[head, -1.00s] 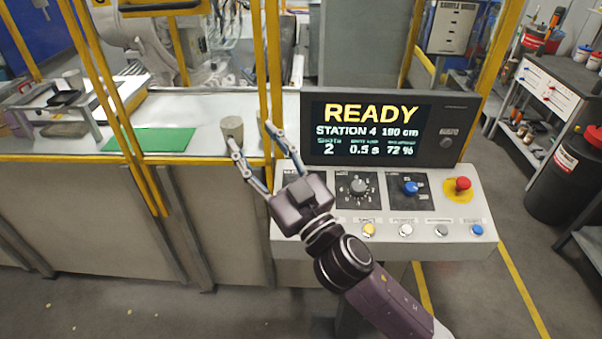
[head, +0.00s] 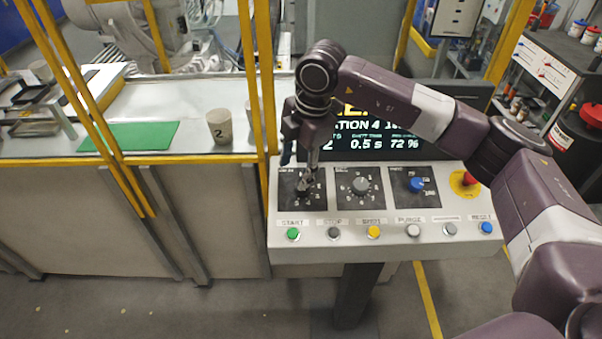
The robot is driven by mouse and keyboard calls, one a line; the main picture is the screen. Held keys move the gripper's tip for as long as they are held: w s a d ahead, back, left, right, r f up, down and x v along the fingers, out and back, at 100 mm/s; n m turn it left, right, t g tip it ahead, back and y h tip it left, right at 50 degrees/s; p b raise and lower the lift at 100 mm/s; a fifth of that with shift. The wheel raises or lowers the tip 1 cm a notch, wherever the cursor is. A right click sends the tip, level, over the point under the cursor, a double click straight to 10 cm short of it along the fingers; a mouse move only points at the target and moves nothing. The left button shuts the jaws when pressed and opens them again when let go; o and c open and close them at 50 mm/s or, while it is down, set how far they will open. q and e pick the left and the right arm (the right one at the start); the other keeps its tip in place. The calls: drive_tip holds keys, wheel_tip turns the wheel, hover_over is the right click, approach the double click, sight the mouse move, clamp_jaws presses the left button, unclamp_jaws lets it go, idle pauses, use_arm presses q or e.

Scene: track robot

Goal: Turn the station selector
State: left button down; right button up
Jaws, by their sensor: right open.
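The control panel (head: 385,245) carries three dials in a row. The left dial (head: 296,201), on a black plate with numbers, is mostly hidden by my right gripper. The middle dial (head: 360,187) is a grey knob ringed by numbers, and the right one is a blue knob (head: 416,184). I cannot read the labels that tell which is the station selector. My right gripper (head: 305,186) is open and points down, its fingertips at the left dial. Whether they touch its knob is hard to tell. My left gripper is not in view.
The screen (head: 400,143) behind the dials is partly covered by my right arm. A red emergency button (head: 468,178) sits at the right, and several push buttons, including a green one (head: 293,234), line the front. A yellow post (head: 268,100) stands close left.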

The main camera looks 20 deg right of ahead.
drive_tip(key=shift+w+d+r+m+h, duration=0.15)
drive_tip(key=shift+w+d+m+h, duration=0.05)
drive_tip(key=shift+d, duration=0.45)
drive_tip(key=shift+w+d+r+m+h, duration=0.15)
drive_tip(key=shift+d+m+h, duration=0.05)
drive_tip(key=shift+d, duration=0.75)
drive_tip(key=shift+f+p, duration=0.4)
drive_tip(key=shift+p, duration=0.05)
drive_tip(key=f, duration=0.2)
drive_tip(key=f+p, duration=0.1)
drive_tip(key=f, duration=0.1)
drive_tip(key=w+f+p, duration=0.1)
drive_tip(key=f, duration=0.1)
drive_tip(key=shift+a, duration=0.25)
drive_tip(key=shift+f+p, duration=0.3)
drive_tip(key=c, duration=1.2)
drive_tip(key=shift+o, duration=0.2)
